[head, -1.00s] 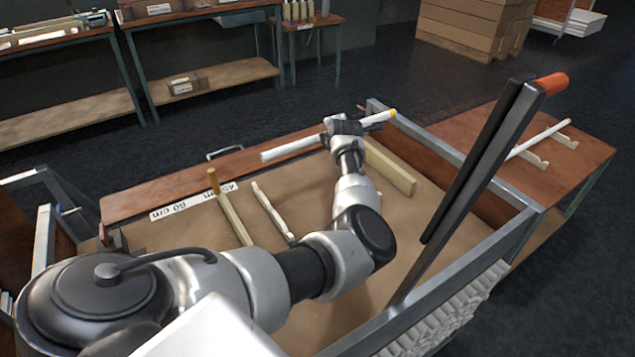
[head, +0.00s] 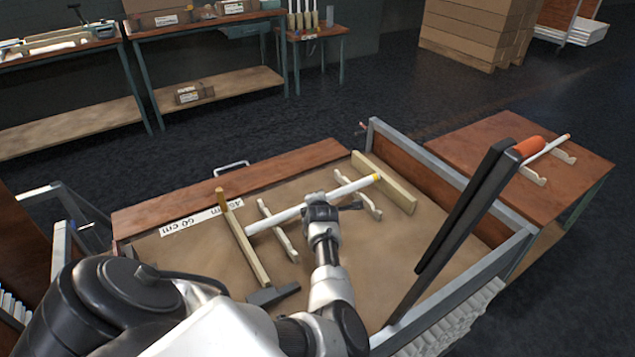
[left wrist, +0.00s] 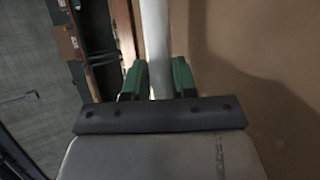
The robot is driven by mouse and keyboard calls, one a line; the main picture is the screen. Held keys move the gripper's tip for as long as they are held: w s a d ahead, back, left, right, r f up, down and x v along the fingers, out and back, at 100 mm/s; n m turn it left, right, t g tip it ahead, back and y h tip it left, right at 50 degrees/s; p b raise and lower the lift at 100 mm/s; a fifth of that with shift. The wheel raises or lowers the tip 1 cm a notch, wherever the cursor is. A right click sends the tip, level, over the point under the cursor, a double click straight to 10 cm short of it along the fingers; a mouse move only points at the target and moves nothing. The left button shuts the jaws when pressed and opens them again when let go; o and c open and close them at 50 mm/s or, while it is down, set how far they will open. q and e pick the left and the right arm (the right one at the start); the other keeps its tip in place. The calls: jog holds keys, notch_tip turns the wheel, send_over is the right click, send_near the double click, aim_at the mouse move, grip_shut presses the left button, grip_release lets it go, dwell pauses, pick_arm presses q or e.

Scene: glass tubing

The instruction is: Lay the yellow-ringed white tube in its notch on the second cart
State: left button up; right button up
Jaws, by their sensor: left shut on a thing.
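The white tube (head: 290,213) lies across the cart bed in the head view, its yellow ring (head: 376,178) at the far right end. My left gripper (head: 320,207) is shut around its middle. In the left wrist view, the tube (left wrist: 154,40) runs between the green finger pads of my left gripper (left wrist: 158,80). The tube passes over a left notched support (head: 277,230) and a right notched support (head: 358,195). I cannot tell whether it touches the notches. Its left end is close to a wooden rail (head: 245,240). My right gripper is not in view.
A thick wooden block (head: 384,182) stands by the ringed end. Another white tube (head: 545,149) rests on supports on a side table (head: 480,145).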

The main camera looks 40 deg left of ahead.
pick_arm(q)
jog(key=shift+f+b, duration=0.4)
jog(key=shift+b, duration=0.05)
jog(key=o, duration=0.9)
jog(key=shift+o, duration=0.2)
